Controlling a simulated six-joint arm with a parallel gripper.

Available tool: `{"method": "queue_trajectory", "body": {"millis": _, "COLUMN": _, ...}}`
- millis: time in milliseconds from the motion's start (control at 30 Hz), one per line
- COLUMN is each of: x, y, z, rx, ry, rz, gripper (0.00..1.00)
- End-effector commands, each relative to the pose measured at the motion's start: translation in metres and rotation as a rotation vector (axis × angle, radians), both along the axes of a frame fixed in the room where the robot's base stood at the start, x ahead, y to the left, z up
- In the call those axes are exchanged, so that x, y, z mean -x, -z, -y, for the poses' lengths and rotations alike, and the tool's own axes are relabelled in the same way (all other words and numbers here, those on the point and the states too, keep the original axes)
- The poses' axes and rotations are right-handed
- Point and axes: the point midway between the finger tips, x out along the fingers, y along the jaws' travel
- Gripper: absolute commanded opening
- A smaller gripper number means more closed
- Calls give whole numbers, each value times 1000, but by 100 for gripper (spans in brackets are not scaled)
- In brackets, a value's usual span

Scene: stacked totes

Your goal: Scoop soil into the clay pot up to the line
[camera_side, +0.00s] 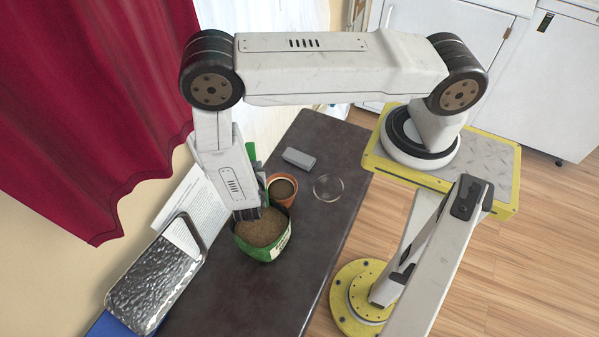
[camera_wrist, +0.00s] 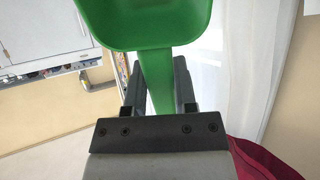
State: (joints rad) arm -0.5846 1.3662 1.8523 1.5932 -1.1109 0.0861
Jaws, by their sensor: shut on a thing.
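My gripper (camera_wrist: 158,85) is shut on the handle of a green scoop (camera_wrist: 150,28). The scoop's wide end is partly cut off at the top of the wrist view, and I cannot tell whether it holds soil. In the side view my gripper is low over the back edge of a green bag of brown soil (camera_side: 262,232); a green strip, probably the scoop, shows beside it. The clay pot (camera_side: 291,198) stands upright just behind the bag, partly hidden by my gripper and the bag. Dark soil shows inside the pot; its line cannot be made out.
A clear round dish (camera_side: 328,187) and a small grey block (camera_side: 299,158) lie on the dark table (camera_side: 230,300). A crinkled silver object (camera_side: 155,280) and a white printed sheet (camera_side: 192,205) are at the left. The table's front part is clear. A red curtain hangs behind.

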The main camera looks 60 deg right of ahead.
Motion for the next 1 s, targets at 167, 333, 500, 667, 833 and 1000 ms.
{"method": "queue_trajectory", "body": {"millis": 167, "x": 0, "y": 0, "z": 0, "rx": 0, "ry": 0, "rz": 0, "gripper": 0}}
{"method": "queue_trajectory", "body": {"millis": 333, "x": 0, "y": 0, "z": 0, "rx": 0, "ry": 0, "rz": 0, "gripper": 0}}
{"method": "queue_trajectory", "body": {"millis": 500, "x": 0, "y": 0, "z": 0, "rx": -3, "ry": 0, "rz": -2, "gripper": 0}}
{"method": "queue_trajectory", "body": {"millis": 667, "x": -3, "y": 4, "z": 5, "rx": -43, "ry": 3, "rz": -24, "gripper": 0}}
{"method": "queue_trajectory", "body": {"millis": 833, "x": -8, "y": 14, "z": 14, "rx": -141, "ry": 5, "rz": -79, "gripper": 0}}
{"method": "queue_trajectory", "body": {"millis": 1000, "x": -13, "y": 25, "z": 23, "rx": -248, "ry": 4, "rz": -141, "gripper": 0}}
